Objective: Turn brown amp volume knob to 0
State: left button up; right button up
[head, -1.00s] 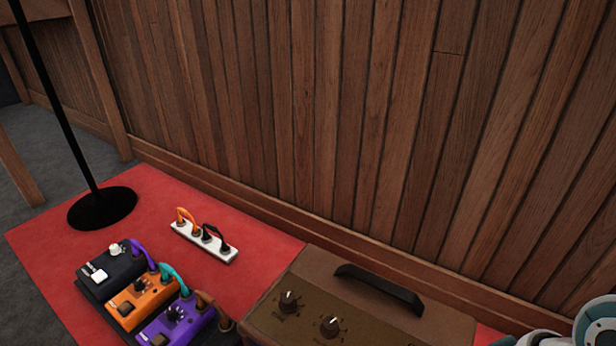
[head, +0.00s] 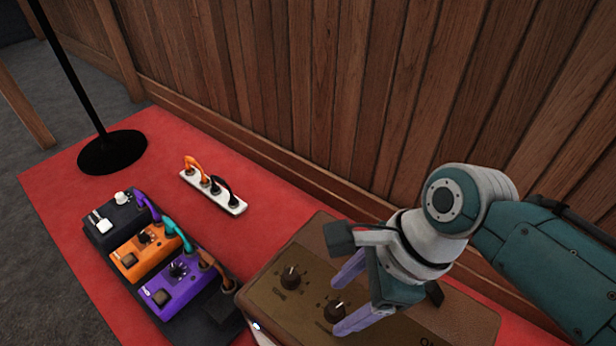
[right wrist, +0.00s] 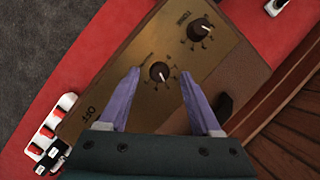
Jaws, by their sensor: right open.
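The brown amp (head: 270,318) stands at the bottom middle of the head view, with two dark knobs on its top panel. The left knob (head: 290,278) has a label that reads like TONE in the right wrist view (right wrist: 201,30). The other knob (head: 335,311), nearer my right gripper, has a white pointer in the right wrist view (right wrist: 160,72). My right gripper (head: 338,304) is open over the amp, its two purple fingers on either side of this second knob. I cannot tell whether they touch it. My left gripper is not in view.
Pedals in black (head: 112,222), orange (head: 146,252) and purple (head: 183,288) lie left of the amp. A white power strip (head: 213,193) and a black stand base (head: 112,152) are on the red mat (head: 75,180). A wooden wall (head: 300,100) rises behind.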

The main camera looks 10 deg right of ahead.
jog(key=shift+b+x, duration=0.3)
jog(key=shift+x, duration=0.45)
jog(key=shift+c, duration=0.3)
grip_shut()
